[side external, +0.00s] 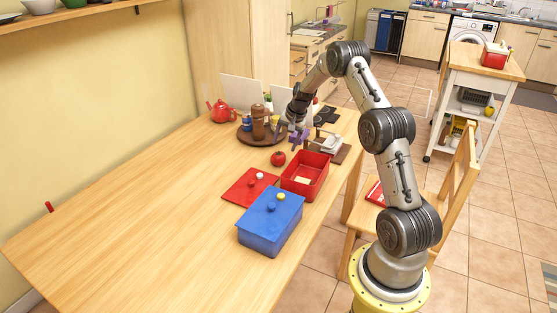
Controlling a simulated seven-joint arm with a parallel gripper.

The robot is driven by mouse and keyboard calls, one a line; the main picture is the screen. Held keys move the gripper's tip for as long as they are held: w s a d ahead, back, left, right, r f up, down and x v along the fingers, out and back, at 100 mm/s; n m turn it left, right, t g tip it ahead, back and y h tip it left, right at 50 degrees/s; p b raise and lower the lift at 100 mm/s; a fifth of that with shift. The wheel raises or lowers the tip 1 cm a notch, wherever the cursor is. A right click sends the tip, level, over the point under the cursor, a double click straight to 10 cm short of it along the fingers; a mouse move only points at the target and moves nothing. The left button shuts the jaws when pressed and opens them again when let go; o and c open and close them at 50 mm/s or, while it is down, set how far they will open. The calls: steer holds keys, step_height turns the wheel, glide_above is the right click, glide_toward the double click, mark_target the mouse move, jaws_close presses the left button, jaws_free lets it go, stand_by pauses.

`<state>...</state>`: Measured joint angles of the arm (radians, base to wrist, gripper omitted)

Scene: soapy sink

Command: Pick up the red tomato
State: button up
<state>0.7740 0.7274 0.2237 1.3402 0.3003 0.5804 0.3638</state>
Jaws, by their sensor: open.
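The red tomato (278,158) sits on the wooden table, just behind the open red box. It looks round and has a small dark top. My gripper (293,147) hangs at the end of the arm, a little above and to the right of the tomato in the picture. It is open, and the tomato is apart from it. The fingers are small here, and whatever lies directly behind them is partly hidden.
An open red box (305,184) stands in front of the tomato, beside a red lid (249,187) and a blue lidded box (270,226). A brown round tray (246,139) with brown items and a red teapot (221,112) stand behind.

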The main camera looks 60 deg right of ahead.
mark_target(280, 154)
steer(key=x, duration=0.7)
steer(key=shift+w+f, duration=0.15)
steer(key=shift+f, duration=0.05)
steer(key=c, duration=1.1)
steer(key=shift+r, duration=0.1)
